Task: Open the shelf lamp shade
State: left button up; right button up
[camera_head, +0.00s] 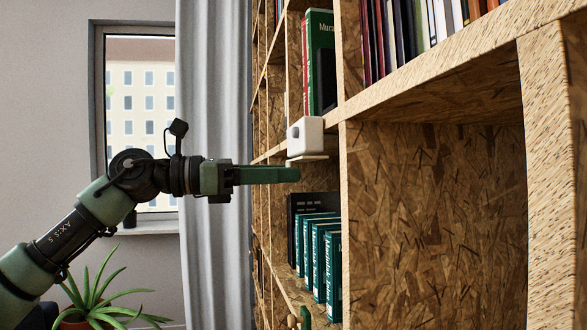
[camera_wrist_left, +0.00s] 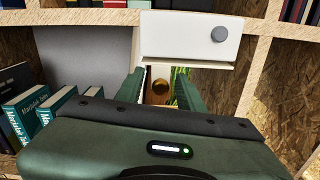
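The shelf lamp is a white box (camera_head: 305,136) on the shelf edge, with a thin pale flap (camera_head: 307,158) just under it; I take this flap for the shade. In the left wrist view the white box (camera_wrist_left: 180,38) shows a grey round knob (camera_wrist_left: 219,34) on its front. My left gripper (camera_head: 297,174) points right, its fingertips a little below the flap. In the left wrist view its two green fingers (camera_wrist_left: 160,90) stand apart with nothing gripped between them. Whether they touch the lamp cannot be told. My right gripper is not in view.
Teal books (camera_head: 319,255) stand in the compartment below the lamp. A tall green book (camera_head: 319,62) stands above it. An upright OSB panel (camera_head: 435,220) is close on the right. A potted plant (camera_head: 95,300), curtain (camera_head: 214,140) and window (camera_head: 140,100) are at left.

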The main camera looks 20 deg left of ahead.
pick_arm(q)
jog(key=shift+x, duration=1.2)
grip_shut()
jog(key=g+y+p, duration=0.2)
jog(key=p, duration=0.5)
jog(key=a+g+y+p, duration=0.1)
jog(key=g+y+p, duration=0.1)
jog(key=p, duration=0.5)
jog(key=s+g+y+p, duration=0.1)
jog(key=g+y+p, duration=0.1)
jog(key=p, duration=0.5)
jog(key=shift+a+r+m+y+p, duration=0.2)
jog(key=shift+r+m+y+p, duration=0.15)
jog(key=shift+r+m+y, duration=0.05)
jog(key=shift+s+a+f+g+y+p, duration=0.2)
jog(key=shift+g+y+p, duration=0.3)
jog(key=shift+p, duration=0.45)
jog(key=shift+f, duration=0.1)
